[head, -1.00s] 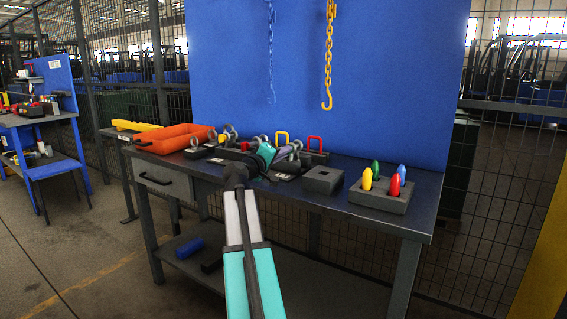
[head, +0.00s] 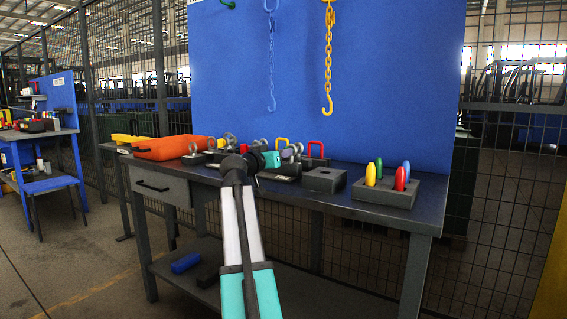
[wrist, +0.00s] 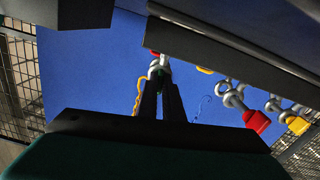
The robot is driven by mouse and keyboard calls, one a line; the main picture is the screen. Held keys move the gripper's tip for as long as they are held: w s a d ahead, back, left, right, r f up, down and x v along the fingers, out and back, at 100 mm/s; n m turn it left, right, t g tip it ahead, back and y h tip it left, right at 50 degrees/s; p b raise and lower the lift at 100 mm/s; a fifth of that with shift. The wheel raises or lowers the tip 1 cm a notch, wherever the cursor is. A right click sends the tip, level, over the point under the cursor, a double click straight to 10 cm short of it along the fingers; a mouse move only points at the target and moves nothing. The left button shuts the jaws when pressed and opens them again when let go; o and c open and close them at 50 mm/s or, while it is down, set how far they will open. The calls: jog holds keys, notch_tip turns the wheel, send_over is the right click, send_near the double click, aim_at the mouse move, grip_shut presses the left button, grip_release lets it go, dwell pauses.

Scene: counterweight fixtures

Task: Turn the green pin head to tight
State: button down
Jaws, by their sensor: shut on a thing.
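My gripper (head: 285,154) is at the row of grey shackles on the bench, to the right of the orange tray. In the wrist view my two dark fingers (wrist: 160,82) are closed together at a grey shackle (wrist: 161,66). A small trace of green shows at the fingertips, so the gripper appears shut on the green pin head, which the fingers mostly hide. I cannot read from these views how far the pin is turned.
Other shackles with a red pin head (wrist: 256,121) and a yellow one (wrist: 298,124) stand nearby. A grey block (head: 324,180) and a holder (head: 384,196) with several coloured pegs are at the right. The orange tray (head: 165,150) is at the left. A yellow chain (head: 328,70) hangs behind.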

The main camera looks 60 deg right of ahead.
jog(key=shift+f+m+b, duration=0.1)
jog(key=shift+m+b, duration=0.45)
jog(key=shift+m, duration=0.25)
jog(key=c, duration=1.9)
grip_release()
jog(key=shift+a, duration=0.15)
jog(key=a+p, duration=0.4)
jog(key=a, duration=0.9)
jog(key=shift+a, duration=0.25)
jog(key=shift+w, duration=0.1)
